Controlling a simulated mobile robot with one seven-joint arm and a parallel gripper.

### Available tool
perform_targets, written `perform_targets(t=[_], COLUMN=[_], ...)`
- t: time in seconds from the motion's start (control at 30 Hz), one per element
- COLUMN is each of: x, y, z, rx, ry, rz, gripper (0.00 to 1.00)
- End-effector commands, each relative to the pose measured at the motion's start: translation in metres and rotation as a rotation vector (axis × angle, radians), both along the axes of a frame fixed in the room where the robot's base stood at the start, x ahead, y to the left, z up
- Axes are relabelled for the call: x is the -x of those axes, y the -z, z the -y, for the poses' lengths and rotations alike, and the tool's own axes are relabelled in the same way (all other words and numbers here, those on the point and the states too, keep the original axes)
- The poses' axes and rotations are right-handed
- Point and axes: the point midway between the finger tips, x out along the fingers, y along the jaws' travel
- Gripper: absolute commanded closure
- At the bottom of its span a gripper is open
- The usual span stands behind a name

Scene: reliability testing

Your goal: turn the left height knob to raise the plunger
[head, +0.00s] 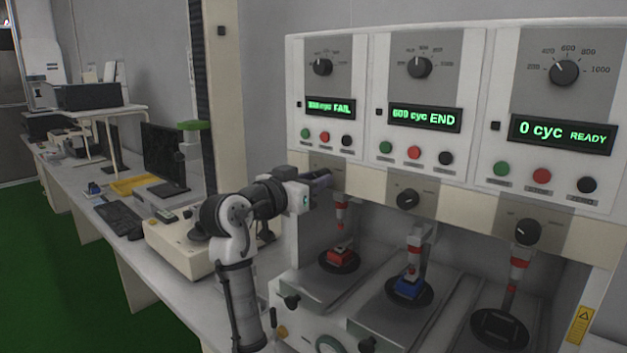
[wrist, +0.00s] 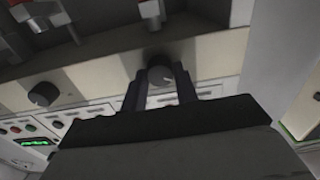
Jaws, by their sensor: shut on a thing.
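The left height knob (wrist: 160,76) is a dark round knob on the cream strip under the left panel. It sits between the two fingers of my gripper (wrist: 161,88) in the wrist view, which is shut on it. In the head view my gripper (head: 322,181) reaches that strip from the left and hides the knob. The left plunger (head: 340,213), with a red section, hangs below the strip. Its tip appears above the red switch (head: 341,258) on the left plate, with a gap between them. The left display (head: 331,107) ends in "FAIL".
The middle height knob (head: 407,199) and right height knob (head: 527,232) sit along the same strip. The middle plunger (head: 414,243) is down at a blue switch (head: 409,286). A beige device (head: 175,252) stands left of the tester, near my arm.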

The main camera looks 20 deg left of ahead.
Motion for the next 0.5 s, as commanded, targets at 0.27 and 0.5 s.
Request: perform_targets(t=[0.27, 0.5], x=[-0.0001, 0.0000], y=[0.0007, 0.0003], z=[0.0000, 0.0000], rx=[0.000, -0.001], ry=[0.001, 0.000], rz=[-0.001, 0.000], gripper=[0.63, 0.49])
